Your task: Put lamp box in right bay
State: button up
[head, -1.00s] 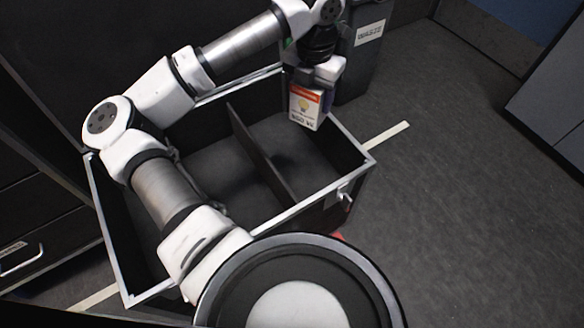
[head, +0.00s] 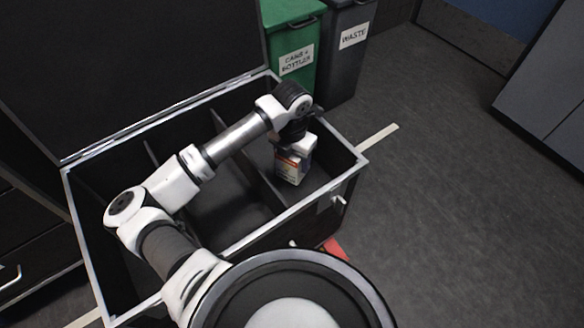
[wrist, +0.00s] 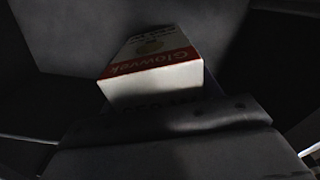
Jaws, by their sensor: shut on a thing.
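The lamp box (head: 291,168) is a small white carton with a red-orange band. My gripper (head: 297,150) is shut on it and holds it from above, inside the right bay (head: 318,172) of the open black case, to the right of a divider. In the wrist view the lamp box (wrist: 155,65) sticks out beyond the dark gripper (wrist: 175,125), with dark case walls around it. The box's lower end is near the bay floor; I cannot tell whether it touches.
The case (head: 355,168) has a silver metal rim and dividers (head: 240,155); its lid (head: 120,60) stands open behind. A green bin (head: 285,45) and a grey waste bin (head: 345,60) stand beyond it. Open floor (head: 440,190) lies to the right.

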jog(key=shift+f, duration=2.3)
jog(key=shift+f+b, duration=0.2)
jog(key=shift+b, duration=0.2)
jog(key=o, duration=1)
jog(key=shift+r, duration=0.15)
notch_tip(320, 180, up, 12)
jog(key=shift+r+p, duration=0.1)
jog(key=shift+p, duration=0.5)
